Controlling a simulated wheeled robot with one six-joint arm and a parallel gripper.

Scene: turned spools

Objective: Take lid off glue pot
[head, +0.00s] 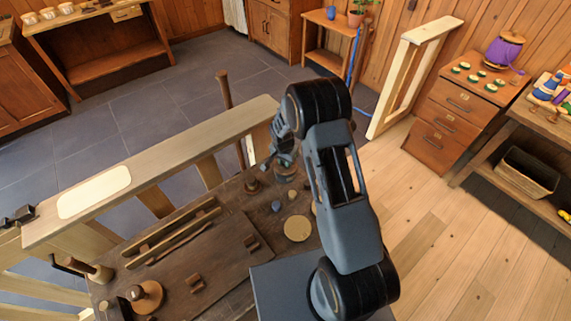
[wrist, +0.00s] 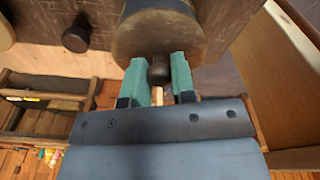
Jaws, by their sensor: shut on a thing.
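My gripper (wrist: 160,75) has its two green fingers on either side of a small dark knob (wrist: 158,71). It is shut on this knob, which belongs to the round brown lid (wrist: 150,38) at the top of the wrist view. In the head view my gripper (head: 283,158) is at the far end of the dark workbench, over the glue pot (head: 287,177). My arm and gripper hide part of the pot there. I cannot tell whether the lid still touches the pot's rim.
The workbench (head: 215,255) holds a dark turned piece (head: 251,186), a small blue thing (head: 276,206) and a tan disc (head: 297,229) near the pot. A pale wooden rail (head: 165,165) runs along its far side. Wooden floor (head: 450,235) is open at right.

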